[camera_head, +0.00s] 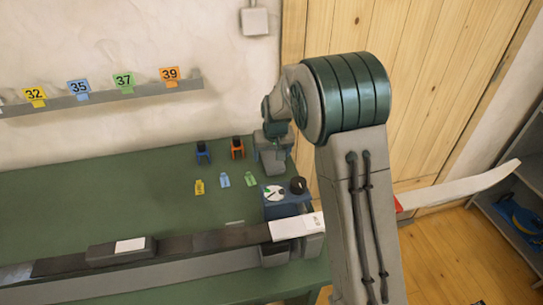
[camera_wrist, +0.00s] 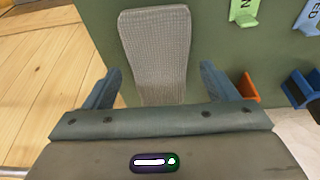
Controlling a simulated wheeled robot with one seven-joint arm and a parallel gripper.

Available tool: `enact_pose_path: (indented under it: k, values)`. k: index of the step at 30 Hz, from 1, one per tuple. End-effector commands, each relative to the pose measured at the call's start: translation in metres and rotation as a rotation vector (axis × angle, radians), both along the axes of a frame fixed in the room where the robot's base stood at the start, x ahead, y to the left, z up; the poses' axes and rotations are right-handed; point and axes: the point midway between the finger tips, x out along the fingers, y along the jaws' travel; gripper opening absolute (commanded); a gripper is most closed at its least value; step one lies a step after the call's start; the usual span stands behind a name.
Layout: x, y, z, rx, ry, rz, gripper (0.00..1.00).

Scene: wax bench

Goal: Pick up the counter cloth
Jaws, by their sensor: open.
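The counter cloth (camera_wrist: 155,45) is a grey-beige, waffle-textured strip lying on the green bench top in the wrist view. It is longer than wide, and its near end reaches down between my fingers. My gripper (camera_wrist: 161,70) is open, with one finger on each side of the cloth. I cannot tell how far the fingers are above the bench.
A blue clamp (camera_head: 203,152) and an orange clamp (camera_head: 237,147) stand left of my gripper. Small yellow (camera_head: 199,187), blue (camera_head: 224,180) and green (camera_head: 250,180) tags lie nearby. A ski (camera_head: 460,187) runs along the bench front.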

Motion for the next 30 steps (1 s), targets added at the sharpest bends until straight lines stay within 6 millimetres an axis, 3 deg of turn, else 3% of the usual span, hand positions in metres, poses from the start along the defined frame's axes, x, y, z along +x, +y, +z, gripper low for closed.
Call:
enact_pose_path:
  k: [10, 15, 25, 30]
  values:
    - [0.002, 0.001, -0.007, 0.000, -0.002, 0.000, 0.77]
    - [0.002, 0.001, -0.007, 0.000, -0.001, 0.000, 0.32]
    - [0.002, 0.001, -0.005, 0.000, -0.002, 0.000, 0.32]
    - [0.003, 0.001, 0.005, 0.002, -0.005, 0.000, 0.32]
